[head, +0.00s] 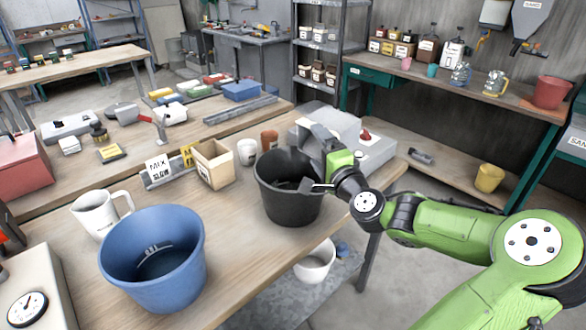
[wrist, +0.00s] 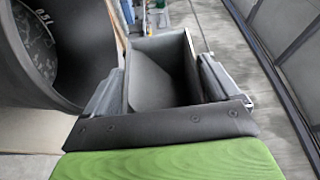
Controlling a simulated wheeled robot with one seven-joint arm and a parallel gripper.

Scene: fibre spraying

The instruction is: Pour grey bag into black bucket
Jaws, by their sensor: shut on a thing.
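The black bucket (head: 290,207) stands upright near the front edge of the wooden table, its mouth open. In the wrist view its dark wall (wrist: 80,45) fills the left side, with pale markings inside. My gripper (head: 322,140) is at the bucket's right rim. In the wrist view my gripper (wrist: 168,90) is shut on the grey bag (wrist: 185,65), which sits between the two fingers with its open inside showing grey. In the head view the bag is mostly hidden by my gripper. I cannot tell whether anything is falling from it.
A blue bucket (head: 152,285) and a white jug (head: 92,215) stand to the left. A wooden box (head: 214,165), white cup (head: 247,152) and brown cup (head: 270,140) stand behind the bucket. A grey machine (head: 375,148) is behind my gripper.

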